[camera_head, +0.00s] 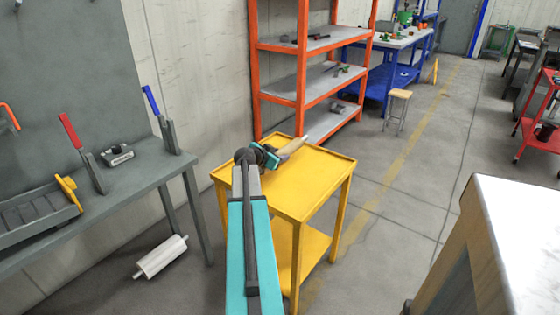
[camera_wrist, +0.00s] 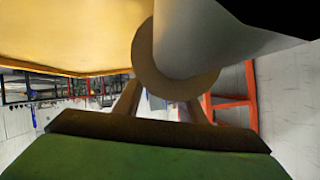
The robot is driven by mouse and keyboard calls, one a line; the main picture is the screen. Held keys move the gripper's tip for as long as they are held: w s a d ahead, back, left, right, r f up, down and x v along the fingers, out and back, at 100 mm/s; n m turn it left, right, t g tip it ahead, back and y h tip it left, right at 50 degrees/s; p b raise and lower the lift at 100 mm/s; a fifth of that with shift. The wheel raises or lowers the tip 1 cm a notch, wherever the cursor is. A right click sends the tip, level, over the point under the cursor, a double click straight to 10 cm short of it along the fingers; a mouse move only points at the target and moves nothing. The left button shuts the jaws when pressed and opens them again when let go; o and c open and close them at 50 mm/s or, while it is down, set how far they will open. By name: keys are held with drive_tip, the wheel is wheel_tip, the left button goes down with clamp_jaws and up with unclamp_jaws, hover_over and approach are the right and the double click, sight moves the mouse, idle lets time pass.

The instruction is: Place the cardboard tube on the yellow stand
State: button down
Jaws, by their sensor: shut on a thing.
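The cardboard tube (camera_head: 292,147) is tan and points to the upper right in the head view, over the far part of the yellow stand. My gripper (camera_head: 273,157) is shut on it. In the wrist view the tube (camera_wrist: 172,78) shows close up as a brown rim with a pale grey surface, and my fingers (camera_wrist: 158,103) reach to it. The yellow stand (camera_head: 315,185) has a bare top with a raised rim and a lower shelf. Its yellow surface (camera_wrist: 65,35) fills the upper left of the wrist view. I cannot tell whether the tube touches the top.
An orange shelf unit (camera_head: 303,75) stands behind the stand. A grey workbench (camera_head: 135,177) with tools is at the left, and a white roller (camera_head: 160,257) lies on the floor. A pale-topped table (camera_head: 520,225) is at the right. Open floor lies between.

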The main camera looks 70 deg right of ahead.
drive_tip(key=shift+f, duration=1.7)
drive_tip(key=c, duration=1.1)
unclamp_jaws()
drive_tip(key=shift+f, duration=0.1)
drive_tip(key=shift+a, duration=0.1)
drive_tip(key=shift+b+v, duration=0.45)
drive_tip(key=shift+v, duration=5.5)
drive_tip(key=shift+w, duration=0.1)
